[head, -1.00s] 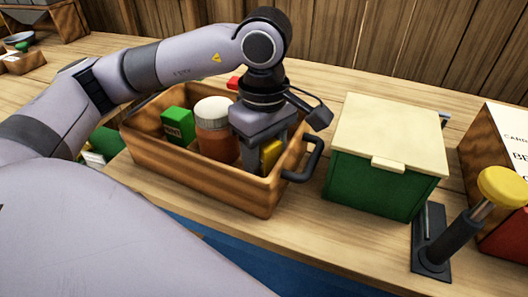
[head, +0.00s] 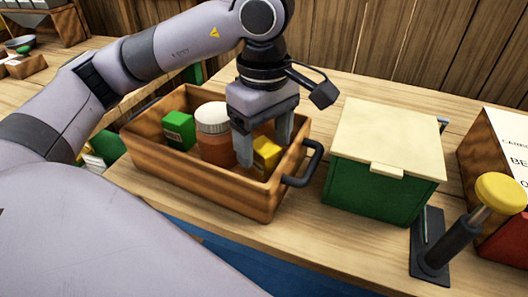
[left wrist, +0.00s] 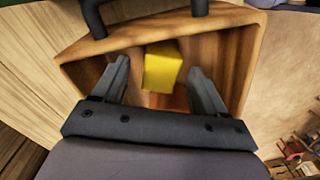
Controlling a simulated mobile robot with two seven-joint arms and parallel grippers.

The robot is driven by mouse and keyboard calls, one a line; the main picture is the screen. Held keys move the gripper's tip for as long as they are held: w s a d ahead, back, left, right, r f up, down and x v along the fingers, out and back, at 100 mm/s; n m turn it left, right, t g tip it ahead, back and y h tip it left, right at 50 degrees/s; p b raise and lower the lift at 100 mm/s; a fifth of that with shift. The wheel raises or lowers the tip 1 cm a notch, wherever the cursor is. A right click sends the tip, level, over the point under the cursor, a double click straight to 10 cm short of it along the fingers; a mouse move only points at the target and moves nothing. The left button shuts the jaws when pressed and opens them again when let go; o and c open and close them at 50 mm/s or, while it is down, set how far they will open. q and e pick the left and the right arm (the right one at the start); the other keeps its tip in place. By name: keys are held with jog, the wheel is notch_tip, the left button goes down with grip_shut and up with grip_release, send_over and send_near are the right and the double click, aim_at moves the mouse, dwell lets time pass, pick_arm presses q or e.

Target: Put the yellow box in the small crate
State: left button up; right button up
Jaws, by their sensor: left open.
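The yellow box (head: 266,152) lies inside the wooden crate with dark handles (head: 190,180), at its right end. In the left wrist view the yellow box (left wrist: 162,66) shows ahead of and between the fingertips, with the crate's rim (left wrist: 85,50) around it. My left gripper (head: 265,155) is open over the right part of the crate, its fingers apart on either side of the box and not closed on it. It also shows open in the left wrist view (left wrist: 160,80). My right gripper is not in view.
The crate also holds a green box (head: 178,131) and a jar with a white lid (head: 214,135). A green box with a cream lid (head: 385,150) stands to the right. A yellow-knobbed lever (head: 500,192) is at the front right.

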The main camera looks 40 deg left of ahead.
aim_at(265, 145)
pick_arm(q)
notch_tip(265, 145, up, 8)
jog(key=shift+f+p, duration=0.25)
jog(key=shift+p, duration=0.55)
jog(key=shift+r, duration=0.3)
